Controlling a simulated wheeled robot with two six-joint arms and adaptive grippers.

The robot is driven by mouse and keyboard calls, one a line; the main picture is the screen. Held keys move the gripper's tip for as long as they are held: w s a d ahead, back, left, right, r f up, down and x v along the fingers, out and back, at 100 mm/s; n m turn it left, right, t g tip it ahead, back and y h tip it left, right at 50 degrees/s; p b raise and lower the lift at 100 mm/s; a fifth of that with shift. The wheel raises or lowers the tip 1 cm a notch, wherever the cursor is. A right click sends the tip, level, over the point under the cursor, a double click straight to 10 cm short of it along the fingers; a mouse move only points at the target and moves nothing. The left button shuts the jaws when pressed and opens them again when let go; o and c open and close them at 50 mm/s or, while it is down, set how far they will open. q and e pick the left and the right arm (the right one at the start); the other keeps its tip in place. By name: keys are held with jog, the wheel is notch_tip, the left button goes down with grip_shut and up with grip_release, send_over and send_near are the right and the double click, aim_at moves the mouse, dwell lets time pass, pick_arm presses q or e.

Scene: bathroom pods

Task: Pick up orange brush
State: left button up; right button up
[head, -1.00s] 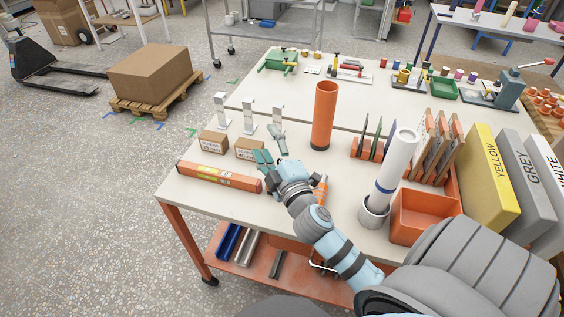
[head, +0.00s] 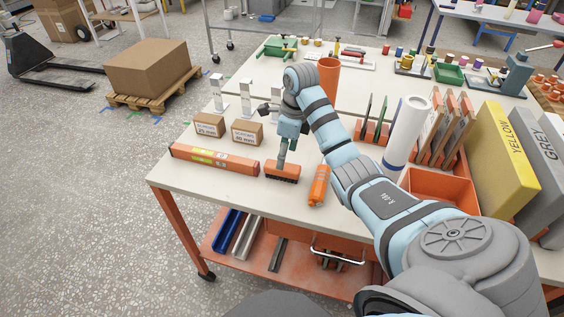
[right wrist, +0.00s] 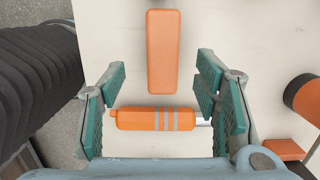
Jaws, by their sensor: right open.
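The orange brush (head: 283,174), a block with a darker lower side in the head view, lies on the white tabletop near its front edge. I take the plain orange block (right wrist: 163,50) at the top of the right wrist view to be the same brush. My right gripper (head: 284,154) points down over the brush area, and part of its far side is covered. In the right wrist view, its teal fingers (right wrist: 160,85) are open and spread, with nothing held. An orange cylinder with grey stripes (right wrist: 157,120) shows between them; it also lies right of the brush (head: 319,186).
A long orange box (head: 215,159) lies left of the brush, with two cardboard boxes (head: 247,132) behind. A tall orange tube (head: 328,75) stands behind my arm. A white roll (head: 408,130) and an orange bin (head: 437,187) are to the right.

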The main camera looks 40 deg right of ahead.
jog(key=f, duration=0.2)
jog(key=f+b, duration=0.1)
jog(key=f, duration=0.3)
jog(key=shift+w+b, duration=0.35)
jog(key=shift+w+a+f, duration=0.1)
jog(key=shift+f, duration=0.25)
grip_shut()
jog(key=shift+r, duration=0.65)
notch_tip(320, 180, up, 4)
jog(key=shift+r+p, duration=0.15)
jog(key=shift+p, duration=0.9)
pick_arm(q)
notch_tip(320, 180, up, 13)
jog(key=p, duration=1.4)
pick_arm(e)
notch_tip(320, 180, up, 15)
jog(key=shift+f, duration=0.2)
